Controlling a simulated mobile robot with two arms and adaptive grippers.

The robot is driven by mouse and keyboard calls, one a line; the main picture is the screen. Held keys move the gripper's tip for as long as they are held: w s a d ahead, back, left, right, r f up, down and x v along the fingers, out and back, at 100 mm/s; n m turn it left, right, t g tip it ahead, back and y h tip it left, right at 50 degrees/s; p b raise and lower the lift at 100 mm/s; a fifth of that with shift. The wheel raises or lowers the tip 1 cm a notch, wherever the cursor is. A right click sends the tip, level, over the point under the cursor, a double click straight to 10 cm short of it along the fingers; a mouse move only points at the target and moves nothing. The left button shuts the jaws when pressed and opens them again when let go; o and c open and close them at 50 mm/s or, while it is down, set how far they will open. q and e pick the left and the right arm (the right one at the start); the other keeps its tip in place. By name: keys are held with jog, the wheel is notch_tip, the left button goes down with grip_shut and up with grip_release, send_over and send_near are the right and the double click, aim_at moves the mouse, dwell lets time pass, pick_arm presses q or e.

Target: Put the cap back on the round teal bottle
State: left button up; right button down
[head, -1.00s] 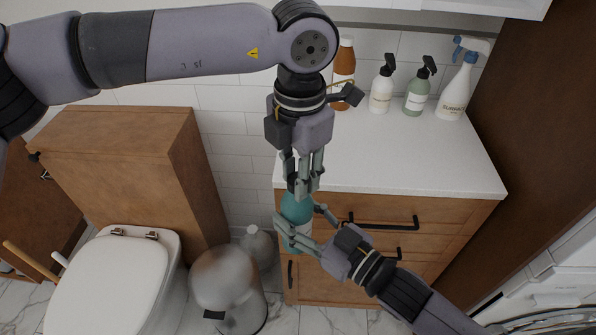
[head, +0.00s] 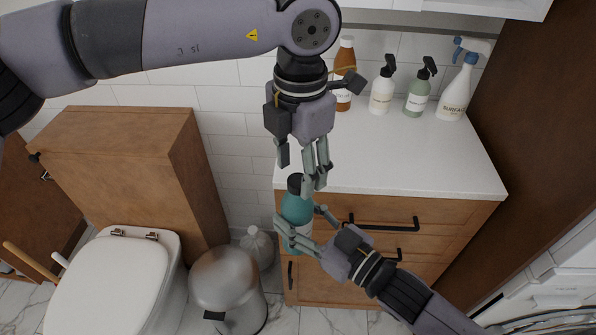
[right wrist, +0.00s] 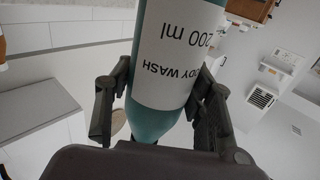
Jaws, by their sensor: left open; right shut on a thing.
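The round teal bottle (head: 297,211) is held upright or nearly so in front of the drawer cabinet. Its white label reads "BODY WASH 200 ml" in the right wrist view (right wrist: 170,110). A dark cap (head: 295,183) sits on the bottle's top; how tightly it is seated cannot be told. My right gripper (head: 302,224) is shut around the bottle's body, with fingers on both sides in the right wrist view. My left gripper (head: 302,172) is open and empty just above the cap, its fingers spread and apart from it.
A white counter (head: 400,150) lies behind the grippers. On it stand an amber bottle (head: 345,65), a white pump bottle (head: 381,93), a green pump bottle (head: 418,97) and a spray bottle (head: 456,92). A metal bin (head: 225,280) and toilet (head: 110,285) are at left.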

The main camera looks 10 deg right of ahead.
pick_arm(q)
notch_tip(320, 180, up, 10)
dwell(0.3)
jog(key=shift+d, duration=0.1)
dwell(0.4)
